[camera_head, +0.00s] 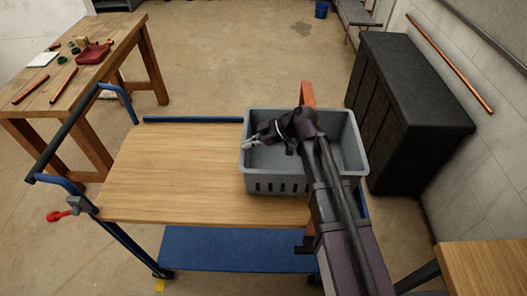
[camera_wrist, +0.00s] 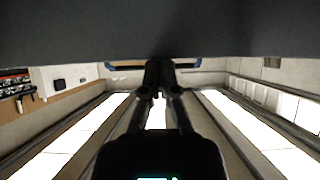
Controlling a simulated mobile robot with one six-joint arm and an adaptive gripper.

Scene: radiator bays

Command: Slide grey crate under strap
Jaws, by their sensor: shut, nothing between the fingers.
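The grey crate (camera_head: 275,185) sits on the right end of a trolley's wooden top (camera_head: 180,180). It is open-topped and looks empty where I can see in. An orange strap (camera_head: 307,93) shows upright behind the crate's back wall, and an orange piece shows below its front. My arm hides the stretch between, so I cannot tell how the strap passes the crate. My gripper (camera_head: 250,144) is shut and empty at the crate's left wall; I cannot tell if it touches. In the wrist view my gripper (camera_wrist: 160,85) lies against a broad dark surface.
The trolley's left part is clear, with a blue handle frame (camera_head: 66,133) and a red hook (camera_head: 59,215) there. A workbench (camera_head: 60,70) with copper pipes and small items stands at the left. A black cabinet (camera_head: 405,115) stands close at the right.

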